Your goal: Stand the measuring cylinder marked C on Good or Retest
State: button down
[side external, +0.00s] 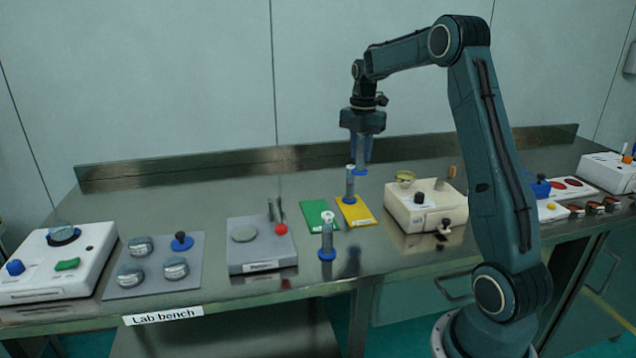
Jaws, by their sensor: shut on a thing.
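My gripper (361,134) is shut on a clear measuring cylinder with a blue foot (360,171). It holds the cylinder upright in the air, behind the yellow mat in the picture. Any letter on it cannot be read. A second measuring cylinder (350,184) stands upright on the yellow mat (360,215). A third measuring cylinder (327,240) stands on the bare bench nearer the front edge. A green mat (316,213) lies left of the yellow one and looks empty. The labels on both mats are too small to read.
A grey block with a red knob (250,250) is left of the mats, and a cream machine (425,207) is close on their right. Farther left are a grey plate (145,285) with round tins and a white machine (50,270). The bench (240,190) behind the mats is clear.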

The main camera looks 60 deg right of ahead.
jog(key=shift+f, duration=6.3)
jog(key=shift+f, duration=0.15)
jog(key=c, duration=1.2)
grip_release()
notch_tip(320, 180, up, 12)
jog(key=shift+f, duration=0.1)
jog(key=shift+r, duration=0.25)
jog(key=shift+a, duration=0.1)
